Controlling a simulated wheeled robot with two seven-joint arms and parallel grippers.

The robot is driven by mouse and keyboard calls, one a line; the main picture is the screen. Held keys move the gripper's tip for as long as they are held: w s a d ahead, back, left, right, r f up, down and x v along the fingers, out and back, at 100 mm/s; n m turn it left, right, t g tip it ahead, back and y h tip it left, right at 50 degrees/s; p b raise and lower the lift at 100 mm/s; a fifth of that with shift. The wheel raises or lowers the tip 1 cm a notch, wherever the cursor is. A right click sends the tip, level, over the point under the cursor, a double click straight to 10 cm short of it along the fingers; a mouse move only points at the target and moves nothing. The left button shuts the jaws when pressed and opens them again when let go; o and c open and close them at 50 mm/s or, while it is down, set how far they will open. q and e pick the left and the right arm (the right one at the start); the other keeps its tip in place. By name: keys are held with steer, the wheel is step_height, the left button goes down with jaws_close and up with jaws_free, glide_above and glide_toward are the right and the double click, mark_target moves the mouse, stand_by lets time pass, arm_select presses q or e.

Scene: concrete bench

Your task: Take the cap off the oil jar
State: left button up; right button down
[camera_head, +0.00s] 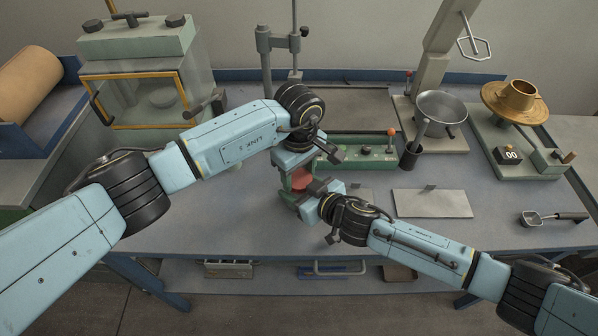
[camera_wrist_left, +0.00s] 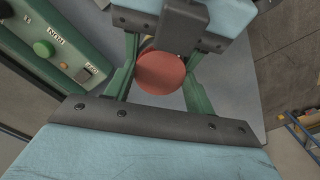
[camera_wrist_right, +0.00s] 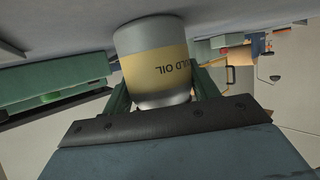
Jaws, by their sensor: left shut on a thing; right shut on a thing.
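The oil jar (camera_wrist_right: 158,60) is a pale grey jar with a tan label that ends in "OIL", upside down in the right wrist view. Its round red cap (camera_wrist_left: 160,73) shows from above in the left wrist view and between the grippers in the head view (camera_head: 301,180). My left gripper (camera_head: 296,176) points down and is shut on the cap, with its green fingers on either side. My right gripper (camera_head: 304,199) comes in from the right and is shut on the jar's body. The joint between cap and jar is hidden, so I cannot tell how they are seated.
A green control box (camera_head: 362,152) with an orange-knobbed lever is just behind the grippers. A flat grey plate (camera_head: 432,204) lies to the right. A metal pan (camera_head: 441,106), a brass cup (camera_head: 518,95) and a scoop (camera_head: 540,217) are further right. The left front bench is clear.

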arm_select(q)
steer(key=n, duration=0.5)
steer(key=shift+r+n, duration=0.1)
steer(key=shift+n, duration=0.2)
steer(key=n, duration=0.4)
steer(key=o, duration=1.1)
